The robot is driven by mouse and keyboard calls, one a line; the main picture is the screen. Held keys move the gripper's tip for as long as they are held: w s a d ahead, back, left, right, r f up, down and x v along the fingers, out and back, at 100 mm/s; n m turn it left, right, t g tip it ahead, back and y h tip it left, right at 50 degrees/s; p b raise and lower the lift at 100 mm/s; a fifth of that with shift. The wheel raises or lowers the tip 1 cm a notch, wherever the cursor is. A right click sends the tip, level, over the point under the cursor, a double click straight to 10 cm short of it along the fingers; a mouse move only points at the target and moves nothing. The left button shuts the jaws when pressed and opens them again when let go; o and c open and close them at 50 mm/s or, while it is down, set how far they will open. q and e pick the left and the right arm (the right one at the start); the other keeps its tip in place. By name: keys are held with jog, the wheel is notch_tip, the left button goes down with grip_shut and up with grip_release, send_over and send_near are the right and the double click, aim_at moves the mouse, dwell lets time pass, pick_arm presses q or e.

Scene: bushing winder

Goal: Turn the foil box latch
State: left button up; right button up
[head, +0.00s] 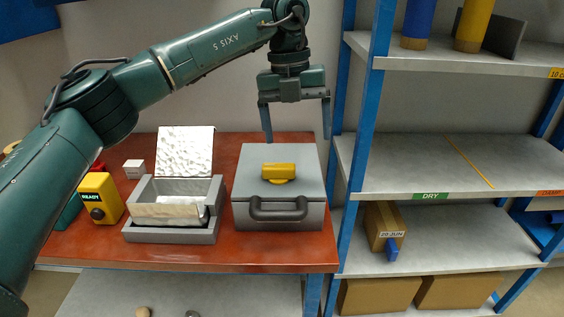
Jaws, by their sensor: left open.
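The closed grey box (298,160) with a dark front handle (278,209) stands on the red-brown bench. A yellow latch (279,171) lies crosswise on its lid. Left of it, an open grey box (172,232) holds foil, with its foil-faced lid (185,150) standing up. Which of the two the task calls the foil box, I cannot tell. My left gripper (297,138) is open and empty, pointing down above the back of the closed box, apart from the latch. My right gripper is not in view.
A yellow box marked READY (101,192) with a dark knob and a small white block (134,168) are on the bench's left. A blue-framed shelf (440,167) stands close to the right, its upright near my gripper. A cardboard box (383,226) sits on a lower shelf.

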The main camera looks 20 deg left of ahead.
aim_at(279, 165)
pick_arm(q)
jog(key=w+a+r+n+y, duration=0.1)
jog(key=a+r+y, duration=0.1)
jog(key=a+r, duration=0.15)
jog(key=shift+t, duration=0.3)
notch_tip(279, 165, down, 13)
jog(key=shift+a+f+p, duration=0.1)
jog(key=shift+a+p, duration=0.05)
jog(key=shift+p, duration=0.15)
jog(key=c, duration=1)
